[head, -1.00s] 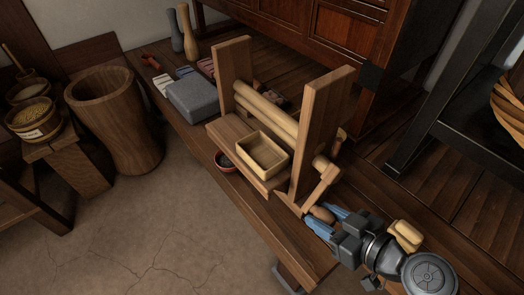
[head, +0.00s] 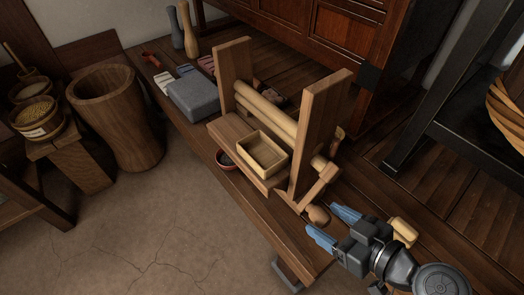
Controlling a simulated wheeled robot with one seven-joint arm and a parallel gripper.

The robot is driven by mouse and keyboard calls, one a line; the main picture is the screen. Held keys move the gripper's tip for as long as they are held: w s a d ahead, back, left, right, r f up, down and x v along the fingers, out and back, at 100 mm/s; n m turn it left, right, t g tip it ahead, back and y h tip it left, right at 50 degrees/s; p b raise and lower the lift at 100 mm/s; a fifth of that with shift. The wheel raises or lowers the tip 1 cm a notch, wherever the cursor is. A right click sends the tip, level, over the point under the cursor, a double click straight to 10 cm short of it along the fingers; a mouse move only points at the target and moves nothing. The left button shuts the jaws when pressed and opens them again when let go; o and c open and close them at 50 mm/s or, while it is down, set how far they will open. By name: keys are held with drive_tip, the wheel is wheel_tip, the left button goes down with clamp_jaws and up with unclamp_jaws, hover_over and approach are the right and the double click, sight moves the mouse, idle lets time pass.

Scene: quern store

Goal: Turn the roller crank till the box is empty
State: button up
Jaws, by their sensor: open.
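The wooden roller stand holds two pale rollers (head: 268,112) between two upright posts. The crank (head: 324,185) is on the stand's right side, its arm pointing down toward the front, with a rounded wooden handle (head: 318,214) at its end. The small wooden box (head: 262,152) sits on the stand in front of the rollers; its floor shows and I see nothing clear in it. My gripper (head: 326,220) is open, its blue fingers spread beside the handle at lower right. The handle lies just beyond the fingertips, and I see no grip on it.
The bench (head: 272,222) has a clear front edge. A dark frame (head: 440,130) stands at right.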

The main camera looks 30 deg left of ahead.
drive_tip(key=shift+p+v, duration=0.65)
drive_tip(key=shift+v, duration=1.45)
drive_tip(key=s+d+f+m+t+h, duration=0.3)
drive_tip(key=s+d+m+h, duration=0.15)
drive_tip(key=s+d, duration=0.2)
drive_tip(key=s+d+f+m+t+h, duration=0.3)
drive_tip(key=s+d+m, duration=0.2)
drive_tip(key=s, duration=0.2)
drive_tip(key=s+d+r+m+t+h, duration=0.1)
drive_tip(key=s+d+r+m+h, duration=0.25)
drive_tip(key=s+d, duration=0.3)
drive_tip(key=s+d+r+m+t+h, duration=0.1)
drive_tip(key=s+r+t, duration=0.1)
drive_tip(key=s+r, duration=0.3)
drive_tip(key=s+d+r+t, duration=0.1)
drive_tip(key=s+r, duration=0.2)
drive_tip(key=r, duration=0.4)
wheel_tip(320, 180, up, 23)
drive_tip(key=p, duration=2.2)
